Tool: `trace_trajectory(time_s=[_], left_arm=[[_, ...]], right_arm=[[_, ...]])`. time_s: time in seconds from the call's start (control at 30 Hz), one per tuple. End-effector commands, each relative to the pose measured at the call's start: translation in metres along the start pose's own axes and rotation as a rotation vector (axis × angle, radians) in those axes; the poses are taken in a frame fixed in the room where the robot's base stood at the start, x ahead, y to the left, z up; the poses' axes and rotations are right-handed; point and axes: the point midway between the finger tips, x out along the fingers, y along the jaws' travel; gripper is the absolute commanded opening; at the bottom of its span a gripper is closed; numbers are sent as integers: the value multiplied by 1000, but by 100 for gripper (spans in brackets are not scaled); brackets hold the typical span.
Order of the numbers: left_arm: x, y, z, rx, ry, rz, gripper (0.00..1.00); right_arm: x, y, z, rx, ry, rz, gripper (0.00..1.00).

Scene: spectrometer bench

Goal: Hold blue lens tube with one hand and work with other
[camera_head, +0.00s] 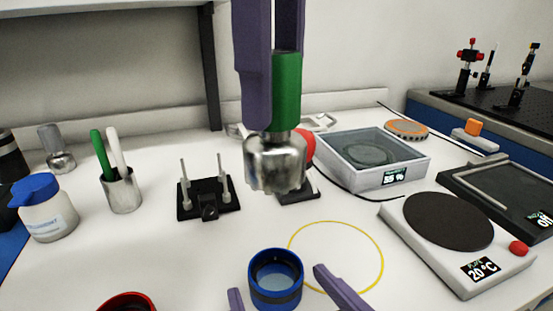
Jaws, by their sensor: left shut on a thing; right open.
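The blue lens tube (274,292) stands upright on the white bench at the bottom centre, its open top facing up. My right gripper (277,280) is at the bottom edge with its two purple fingers apart, one on each side of the tube. A gap shows on the right; contact on the left is unclear. My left gripper (270,95) is higher up, shut on the green handle of a tool with a shiny metal head (275,163). The tool hangs head down, behind the tube in the picture. Its head partly hides a red round thing and a dark base.
A yellow ring (381,262) is marked on the bench right of the tube. A black two-post holder (208,198), a pen cup (122,192) and a blue-capped jar (46,213) stand left. A glass-topped box (412,172) and hotplate (398,222) stand right. A red rim (127,302) shows at bottom left.

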Motion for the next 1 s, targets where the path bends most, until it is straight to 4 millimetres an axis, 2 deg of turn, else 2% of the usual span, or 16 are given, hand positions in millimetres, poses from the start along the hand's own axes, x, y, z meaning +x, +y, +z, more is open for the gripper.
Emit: trace_trajectory(time_s=[0.1,0.23,0.6,1.0], left_arm=[[0,0,0,0,0,0,0],[0,0,0,0,0,0,0],[0,0,0,0,0,1,0],[0,0,0,0,0,0,0]], right_arm=[[18,0,-1,0,1,1,100],[30,0,0,0,1,0,100],[36,0,0,1,-1,0,100],[35,0,0,1,-1,0,56]])
